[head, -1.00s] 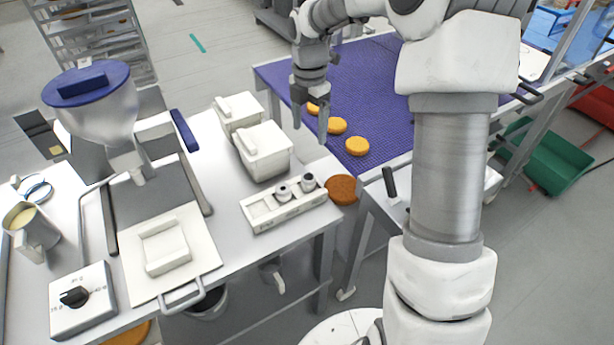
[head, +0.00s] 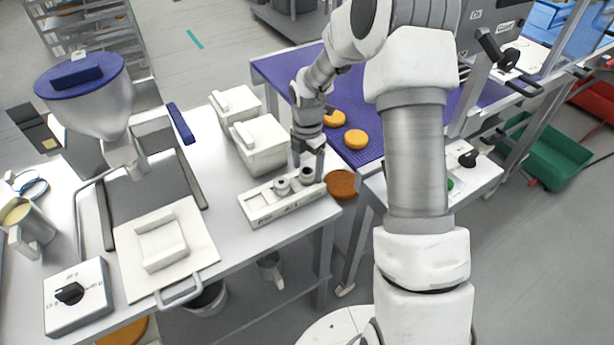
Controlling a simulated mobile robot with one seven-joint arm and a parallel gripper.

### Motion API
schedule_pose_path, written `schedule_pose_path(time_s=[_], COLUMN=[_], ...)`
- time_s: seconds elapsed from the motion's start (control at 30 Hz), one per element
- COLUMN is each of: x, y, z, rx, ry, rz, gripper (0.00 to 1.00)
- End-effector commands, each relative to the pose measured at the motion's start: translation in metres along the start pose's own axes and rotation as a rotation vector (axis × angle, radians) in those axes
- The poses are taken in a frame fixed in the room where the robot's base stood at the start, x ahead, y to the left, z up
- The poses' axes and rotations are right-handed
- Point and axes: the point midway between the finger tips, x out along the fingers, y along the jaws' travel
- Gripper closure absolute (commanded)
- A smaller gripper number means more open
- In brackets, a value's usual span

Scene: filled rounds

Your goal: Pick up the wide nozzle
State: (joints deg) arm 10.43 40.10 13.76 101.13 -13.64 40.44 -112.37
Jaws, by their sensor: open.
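Two small grey nozzles stand in a white nozzle rack (head: 262,212) near the table's right front edge. One nozzle (head: 281,186) stands in the middle of the rack and the other nozzle (head: 306,176) at its right end. At this size I cannot tell surely which is the wide one. My gripper (head: 308,165) points down over the right end of the rack, with its fingers open close around or just above the right-hand nozzle. I cannot tell whether they touch it. The rack's left part holds no nozzle.
Two white lidded boxes (head: 262,145) stand behind the rack. A hopper with a blue lid (head: 85,95) stands at left, near a white plate with a handle (head: 165,250). A purple conveyor (head: 375,100) carries orange rounds (head: 356,139). A brown round (head: 341,184) is beside the rack.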

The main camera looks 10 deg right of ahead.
Motion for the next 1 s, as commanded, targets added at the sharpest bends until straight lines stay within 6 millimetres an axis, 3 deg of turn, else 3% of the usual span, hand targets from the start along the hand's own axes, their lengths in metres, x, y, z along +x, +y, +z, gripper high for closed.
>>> schedule_pose_path(time_s=[0.1,0.37,0.83,1.0], x=[0.0134,0.0157,0.0153,0.0151], y=[0.0001,0.0001,0.0002,0.0003], z=[-0.0001,0.0003,0.0003,0.0004], rx=[0.000,0.000,0.000,0.000], ry=[0.000,-0.001,-0.001,-0.001], rz=[-0.001,0.000,0.001,0.001], gripper=[0.17,0.17,1.00,1.00])
